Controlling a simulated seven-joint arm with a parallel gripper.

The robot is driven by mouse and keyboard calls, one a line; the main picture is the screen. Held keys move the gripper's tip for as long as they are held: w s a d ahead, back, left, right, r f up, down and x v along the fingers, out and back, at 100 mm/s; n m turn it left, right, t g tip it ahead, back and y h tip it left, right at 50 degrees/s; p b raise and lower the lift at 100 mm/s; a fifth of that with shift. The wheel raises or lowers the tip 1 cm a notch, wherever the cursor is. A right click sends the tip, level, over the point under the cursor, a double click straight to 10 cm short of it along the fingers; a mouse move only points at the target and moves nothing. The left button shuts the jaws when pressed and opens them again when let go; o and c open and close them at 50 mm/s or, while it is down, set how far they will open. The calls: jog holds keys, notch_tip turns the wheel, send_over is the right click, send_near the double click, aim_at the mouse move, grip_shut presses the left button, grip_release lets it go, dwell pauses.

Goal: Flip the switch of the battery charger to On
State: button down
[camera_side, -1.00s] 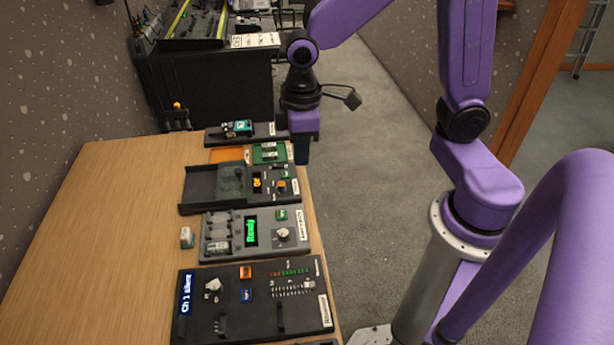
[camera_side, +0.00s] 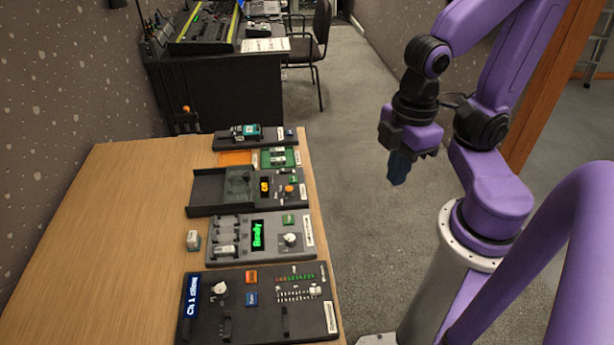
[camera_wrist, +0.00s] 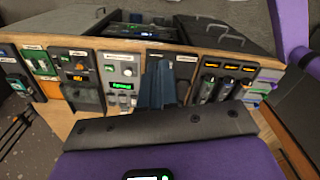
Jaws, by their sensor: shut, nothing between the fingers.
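The battery charger looks to be the grey unit (camera_side: 222,262) on the table, with battery slots on its left and a green display reading "Ready". A white knob (camera_side: 291,239) and a small green part (camera_side: 288,219) sit on its right side; I cannot tell the switch or its position for sure. The charger also shows in the wrist view (camera_wrist: 121,73), left of my fingers. My gripper (camera_side: 398,170) is shut and empty, pointing down over the floor, right of the table and clear of the charger. Its dark blue fingers (camera_wrist: 158,85) show in the wrist view.
A black fader panel (camera_side: 260,310) lies in front of the charger. A dark tray unit with an orange display (camera_side: 205,190) and further boards lie behind it. A small white item (camera_side: 193,238) stands left of the charger. The table's left part is bare.

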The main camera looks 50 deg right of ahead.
jog(key=w+a+m, duration=0.3)
jog(key=w+m, duration=0.3)
jog(key=w, duration=0.5)
jog(key=m, duration=1.5)
send_over(282, 170)
jog(key=s+d, duration=0.1)
jog(key=d, duration=0.1)
notch_tip(282, 170, down, 12)
jog(key=shift+s+a+t+y, duration=0.1)
jog(key=shift+a+t+y, duration=0.1)
jog(key=shift+t+y, duration=0.15)
jog(key=f, duration=0.9)
jog(key=w+a+f, duration=0.1)
jog(key=f, duration=0.4)
jog(key=shift+w+a, duration=0.1)
